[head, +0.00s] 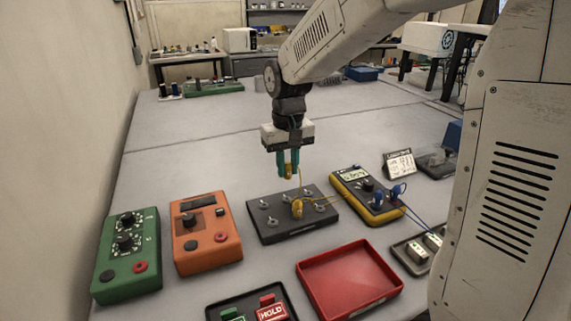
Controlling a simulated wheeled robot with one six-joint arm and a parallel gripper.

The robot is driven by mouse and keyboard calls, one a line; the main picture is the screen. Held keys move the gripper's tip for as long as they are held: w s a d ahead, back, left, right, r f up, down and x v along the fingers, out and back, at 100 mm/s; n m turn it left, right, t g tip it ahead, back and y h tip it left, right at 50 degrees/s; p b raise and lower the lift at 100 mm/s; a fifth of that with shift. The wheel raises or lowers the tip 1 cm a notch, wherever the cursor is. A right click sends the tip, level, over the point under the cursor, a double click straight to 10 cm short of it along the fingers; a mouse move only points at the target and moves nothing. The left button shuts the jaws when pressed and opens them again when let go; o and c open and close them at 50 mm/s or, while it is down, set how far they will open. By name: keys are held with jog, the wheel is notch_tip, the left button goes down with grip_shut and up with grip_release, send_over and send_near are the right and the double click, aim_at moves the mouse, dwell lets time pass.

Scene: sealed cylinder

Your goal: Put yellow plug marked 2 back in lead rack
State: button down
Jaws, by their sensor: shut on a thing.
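My gripper (288,174) has teal fingers and points down above a dark block with several metal posts (268,233). It is shut on a small yellow plug (288,167), held apart from the block. No number is readable on this plug. A second yellow plug (297,208) sits on the dark block, with a thin yellow lead running right from it. Its marking is not readable either. I cannot tell for certain which thing is the lead rack.
A yellow-edged meter (351,183) with blue plugs (376,199) stands right of the block. Blue leads run to a grey tray (404,255). An orange box (205,250) and green box (127,270) stand left. An empty red tray (347,279) lies in front.

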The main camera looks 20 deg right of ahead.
aim_at(287, 178)
jog(key=shift+f, duration=2.75)
jog(key=shift+f, duration=0.3)
jog(key=c, duration=1.2)
grip_release()
notch_tip(287, 178, up, 8)
jog(key=shift+f, duration=0.1)
